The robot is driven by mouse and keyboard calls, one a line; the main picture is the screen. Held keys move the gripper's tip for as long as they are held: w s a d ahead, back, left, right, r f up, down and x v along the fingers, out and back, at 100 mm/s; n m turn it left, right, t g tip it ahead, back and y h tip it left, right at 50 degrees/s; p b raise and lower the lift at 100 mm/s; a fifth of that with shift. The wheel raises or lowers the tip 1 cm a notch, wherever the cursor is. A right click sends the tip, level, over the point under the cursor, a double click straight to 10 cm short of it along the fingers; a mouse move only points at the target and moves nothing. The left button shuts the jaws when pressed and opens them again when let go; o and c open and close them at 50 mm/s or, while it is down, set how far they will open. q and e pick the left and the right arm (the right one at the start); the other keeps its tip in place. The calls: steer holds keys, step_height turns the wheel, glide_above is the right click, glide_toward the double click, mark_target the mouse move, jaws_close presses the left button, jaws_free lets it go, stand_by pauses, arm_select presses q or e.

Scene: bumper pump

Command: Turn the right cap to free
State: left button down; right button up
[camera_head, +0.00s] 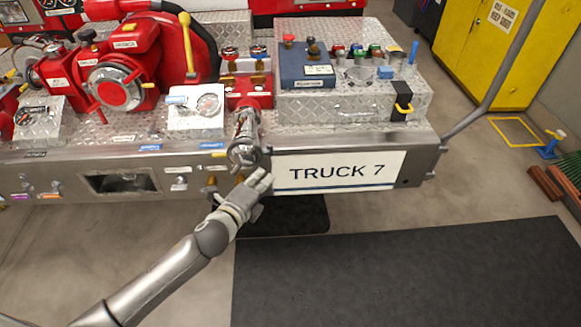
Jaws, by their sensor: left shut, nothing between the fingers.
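A chrome outlet (246,128) juts forward from a red valve block over the bumper's front edge. Its round end, which looks like a cap (243,155), faces forward and down. I cannot tell for sure that it is the right cap. A larger silver-rimmed red cap (119,93) faces forward on the red pump at the left. My left gripper (264,178) is shut and empty, just below and to the right of the chrome outlet's end, in front of the bumper. A small gap seems to lie between them. My right gripper is not in view.
A white TRUCK 7 plate (338,171) hangs on the bumper's front, right beside my left gripper. A yellow-knobbed lever (187,45) stands behind. A blue box (306,68) sits on the diamond-plate deck. The dark floor mat (400,275) is clear.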

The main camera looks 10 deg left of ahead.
mark_target(245, 156)
arm_select(q)
steer(key=w+a+p, duration=0.1)
steer(key=w+p, duration=0.1)
steer(key=w, duration=0.7)
steer(key=shift+w+a+r+m, duration=0.15)
steer(key=shift+w+a+m, duration=0.15)
steer(key=shift+m, duration=0.1)
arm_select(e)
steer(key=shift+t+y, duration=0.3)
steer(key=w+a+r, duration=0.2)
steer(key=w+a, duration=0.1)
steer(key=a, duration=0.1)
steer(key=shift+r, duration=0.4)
arm_select(q)
steer(key=shift+s, duration=0.1)
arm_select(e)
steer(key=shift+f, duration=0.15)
arm_select(q)
steer(key=shift+a+r+n, duration=0.15)
steer(key=shift+r+n, duration=0.05)
steer(key=shift+n, duration=0.1)
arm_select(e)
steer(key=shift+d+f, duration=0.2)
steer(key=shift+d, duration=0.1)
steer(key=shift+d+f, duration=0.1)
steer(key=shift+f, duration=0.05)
